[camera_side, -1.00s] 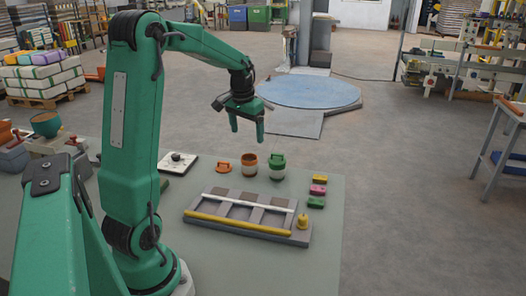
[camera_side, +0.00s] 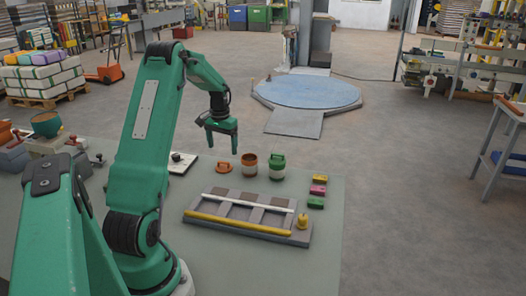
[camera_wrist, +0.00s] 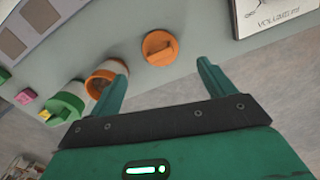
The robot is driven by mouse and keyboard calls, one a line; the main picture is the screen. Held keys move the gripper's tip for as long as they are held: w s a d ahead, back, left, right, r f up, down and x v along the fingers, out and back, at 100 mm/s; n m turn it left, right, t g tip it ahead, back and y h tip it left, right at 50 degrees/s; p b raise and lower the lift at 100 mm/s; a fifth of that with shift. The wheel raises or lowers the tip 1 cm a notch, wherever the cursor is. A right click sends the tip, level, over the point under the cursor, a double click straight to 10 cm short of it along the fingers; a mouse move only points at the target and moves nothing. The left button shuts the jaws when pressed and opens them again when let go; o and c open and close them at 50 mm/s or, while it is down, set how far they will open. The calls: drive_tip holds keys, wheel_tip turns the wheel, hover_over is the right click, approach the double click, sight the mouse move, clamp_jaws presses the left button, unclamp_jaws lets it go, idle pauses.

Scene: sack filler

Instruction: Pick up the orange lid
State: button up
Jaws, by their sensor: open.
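The orange lid (camera_side: 223,167) lies flat on the grey-green table, left of the orange-rimmed pot (camera_side: 249,165). In the wrist view the lid (camera_wrist: 160,48) is round with a raised bar handle and lies ahead of the fingers, between their lines. My gripper (camera_side: 222,145) is open, empty and pointing down, above the table near the lid. Its two fingers also show in the wrist view (camera_wrist: 162,80), with nothing between them. The orange-rimmed pot (camera_wrist: 101,78) is open-topped and partly behind the left finger in the wrist view.
A green-lidded pot (camera_side: 277,166) stands right of the orange one. A grey tray (camera_side: 205,218) with a yellow bar and a white bar lies in front. Pink, green and yellow blocks (camera_side: 318,190) are at the right. A white dial panel (camera_side: 180,163) is left of the lid.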

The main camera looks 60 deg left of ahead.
sight(223, 162)
drive_tip(key=shift+f, duration=1.1)
drive_tip(key=shift+f, duration=0.1)
drive_tip(key=shift+f, duration=2.45)
drive_tip(key=shift+c, duration=0.2)
drive_tip(key=c, duration=1)
